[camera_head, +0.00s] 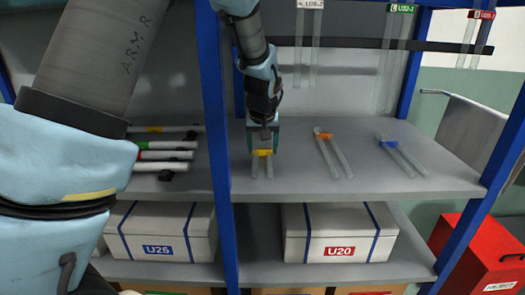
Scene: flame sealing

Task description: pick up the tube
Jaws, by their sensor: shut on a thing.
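A tube pair with a yellow clip (262,168) is on the grey shelf (300,186), with its two clear legs pointing toward the front edge. My gripper (263,149) comes down from above and is shut on this tube at its yellow clip end. The fingers hide the far end of the tube. I cannot tell whether the tube is lifted off the shelf. A tube with an orange clip (333,152) and a tube with a blue clip (401,154) lie apart to the right on the same shelf.
Blue posts (214,130) frame the shelf. More clear tubes (309,45) hang from a dark rail (370,44) above. Capped rods (165,155) lie on the left. White boxes (340,232) stand on the lower shelf. A red case (482,255) is at the lower right.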

